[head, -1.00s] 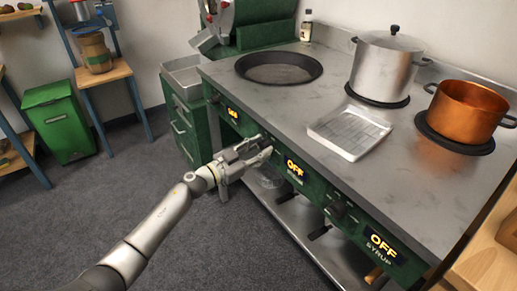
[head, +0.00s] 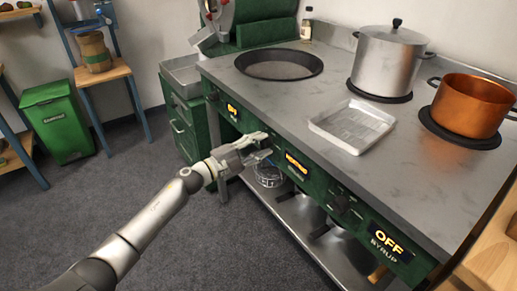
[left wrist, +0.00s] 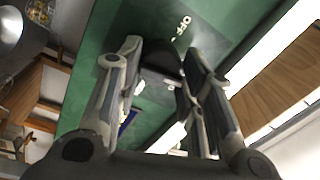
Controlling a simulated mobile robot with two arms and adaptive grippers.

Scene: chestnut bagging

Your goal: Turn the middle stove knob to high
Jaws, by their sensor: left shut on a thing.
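The stove's green front panel carries dark knobs and lit displays. My left gripper (head: 262,148) reaches the panel just left of the middle display (head: 296,163), which shows a longer orange word too small to read surely. The gripper hides the middle knob in the head view. In the left wrist view, my left gripper's fingers (left wrist: 160,62) are shut on the dark middle knob (left wrist: 163,58), one finger on each side. White "OFF" lettering stands on the green panel (left wrist: 100,58) beyond it. My right gripper is not in view.
The right knob (head: 341,205) sits beside a display reading OFF above "SYRUP" (head: 387,243). A silver pot (head: 386,65), a copper pot (head: 468,106), a dark pan (head: 279,64) and a metal tray (head: 352,125) are on the stove top.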

